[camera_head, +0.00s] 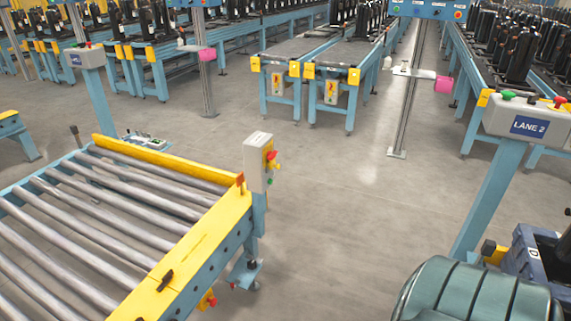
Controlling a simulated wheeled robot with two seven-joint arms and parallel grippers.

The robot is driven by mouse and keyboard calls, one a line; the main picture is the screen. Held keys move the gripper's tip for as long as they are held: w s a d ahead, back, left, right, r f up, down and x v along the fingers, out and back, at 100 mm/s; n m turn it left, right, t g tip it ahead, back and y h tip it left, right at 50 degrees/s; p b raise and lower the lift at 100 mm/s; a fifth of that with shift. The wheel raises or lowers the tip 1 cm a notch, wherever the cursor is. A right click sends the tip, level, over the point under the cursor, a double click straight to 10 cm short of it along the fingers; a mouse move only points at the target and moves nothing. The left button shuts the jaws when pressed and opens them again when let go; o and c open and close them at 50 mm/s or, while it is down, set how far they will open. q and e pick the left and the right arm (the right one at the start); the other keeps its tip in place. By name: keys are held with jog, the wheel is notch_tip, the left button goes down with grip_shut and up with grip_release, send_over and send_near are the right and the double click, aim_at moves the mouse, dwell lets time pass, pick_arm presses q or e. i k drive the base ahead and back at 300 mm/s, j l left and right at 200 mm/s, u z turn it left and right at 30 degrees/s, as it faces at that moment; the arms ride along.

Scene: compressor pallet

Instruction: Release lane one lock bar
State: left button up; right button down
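A roller conveyor (90,210) with grey rollers and a light blue frame fills the lower left. A yellow bar (160,165) lies along its far edge, and a wide yellow plate (205,240) runs along its right edge. A small dark handle (166,280) sits on that plate. I cannot tell which of these is the lane one lock bar. A grey box (86,57) with buttons stands on a blue post behind the conveyor; its label is too small to read. Neither of my grippers shows.
A control box (258,163) with a red knob stands at the conveyor's corner. A "LANE 2" box (528,122) stands on a slanted post at right. A dark green ribbed object (480,295) and a blue crate (530,265) fill the lower right. The middle floor is clear.

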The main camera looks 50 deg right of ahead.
aim_at(270, 165)
jog(key=z, duration=1.45)
